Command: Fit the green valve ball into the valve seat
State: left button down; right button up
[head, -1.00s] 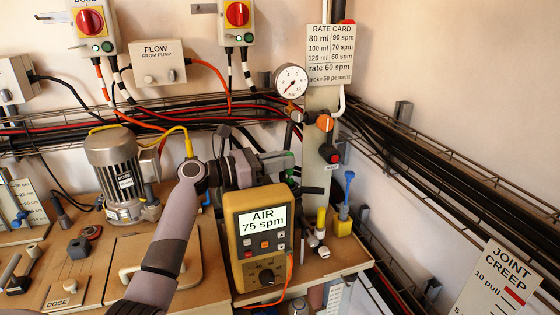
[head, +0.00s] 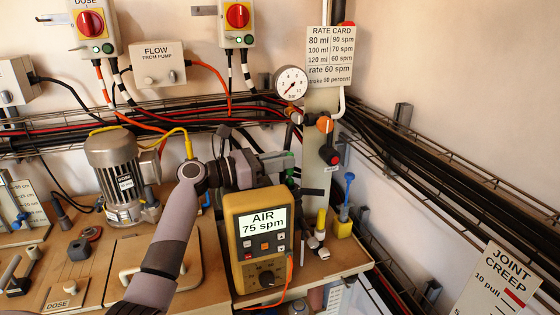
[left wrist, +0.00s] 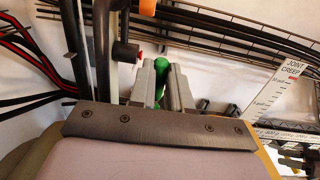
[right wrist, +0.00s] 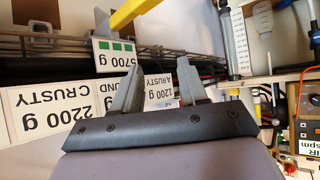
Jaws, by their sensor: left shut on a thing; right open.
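My left gripper (head: 278,158) is raised behind the yellow meter, in front of the grey upright post. In the left wrist view its two grey fingers (left wrist: 162,80) are shut on the green valve ball (left wrist: 160,66), whose rounded green top shows between them. Only a small bit of green (head: 289,161) shows in the head view. The rest is hidden by the fingers. I cannot make out the valve seat. My right gripper (right wrist: 157,63) is out of the head view. In the right wrist view its fingers are apart with nothing between them, facing weight cards.
The yellow meter (head: 234,240) reading "AIR 75 spm" stands in front of the left gripper. The grey post (head: 314,205) carries a pressure gauge (head: 291,83) and an orange knob (head: 325,124). Cable trays line the wall. A motor (head: 112,160) stands at left.

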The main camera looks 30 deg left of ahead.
pick_arm(q)
jog(key=shift+f+b, duration=0.3)
jog(key=shift+f, duration=0.2)
dwell(0.5)
jog(key=c, duration=1)
grip_release()
jog(key=shift+f, duration=0.1)
jog(key=b+v, duration=0.1)
jog(key=v, duration=0.6)
jog(key=shift+f, duration=0.1)
